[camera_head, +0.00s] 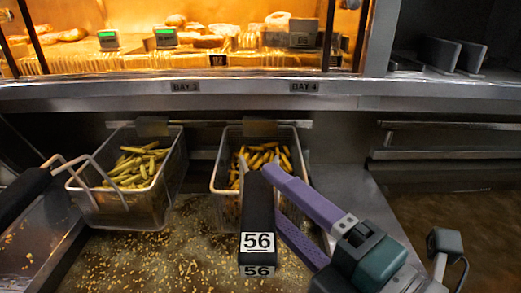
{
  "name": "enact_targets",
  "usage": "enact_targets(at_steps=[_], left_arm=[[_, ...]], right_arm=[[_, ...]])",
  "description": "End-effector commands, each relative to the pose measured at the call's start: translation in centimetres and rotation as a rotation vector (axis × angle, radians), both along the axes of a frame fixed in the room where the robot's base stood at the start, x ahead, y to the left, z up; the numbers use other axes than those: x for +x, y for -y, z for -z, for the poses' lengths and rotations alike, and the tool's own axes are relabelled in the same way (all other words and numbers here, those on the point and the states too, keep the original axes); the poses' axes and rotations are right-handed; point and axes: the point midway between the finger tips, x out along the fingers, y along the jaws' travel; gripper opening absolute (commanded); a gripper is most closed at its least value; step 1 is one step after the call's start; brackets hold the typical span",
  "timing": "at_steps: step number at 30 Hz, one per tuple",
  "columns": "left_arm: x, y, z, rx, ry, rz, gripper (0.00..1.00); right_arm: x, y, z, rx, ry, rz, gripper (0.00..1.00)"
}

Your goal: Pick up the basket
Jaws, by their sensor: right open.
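Two clear-walled fry baskets hang side by side below the shelf. The left basket (110,205) holds greenish-yellow fries, and its black handle (22,194) points to the lower left on a wire frame. The right basket (222,182) holds browner fries. Its thick black handle (258,205) points toward me and carries a "56" label. My right gripper (272,193) comes in from the lower right with its purple fingers apart, close by this handle. The upper fingertip overlaps the handle's far end in view; I cannot tell whether they touch. My left gripper is not in view.
A steel ledge (230,102) with bay labels runs above the baskets, under a lit food warmer (200,62). Crumbs lie on the surface (150,262) below the baskets. A bare steel strip (355,195) lies right of the right basket.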

Motion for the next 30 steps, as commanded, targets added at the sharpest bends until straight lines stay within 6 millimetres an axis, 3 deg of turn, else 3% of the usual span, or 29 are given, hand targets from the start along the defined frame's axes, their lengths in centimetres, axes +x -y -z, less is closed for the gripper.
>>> enact_targets(at_steps=[6, 14, 30], left_arm=[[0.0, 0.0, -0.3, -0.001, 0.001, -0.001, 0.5], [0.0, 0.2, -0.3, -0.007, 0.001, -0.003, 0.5], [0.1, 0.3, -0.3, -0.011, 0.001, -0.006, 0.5]], right_arm=[[2.4, -1.6, -0.1, 0.002, 0.001, 0.001, 0.65], [2.7, -1.7, 0.0, 0.0, 0.0, 0.0, 0.65], [2.6, -1.7, 0.0, 0.0, 0.0, 0.0, 0.05]])
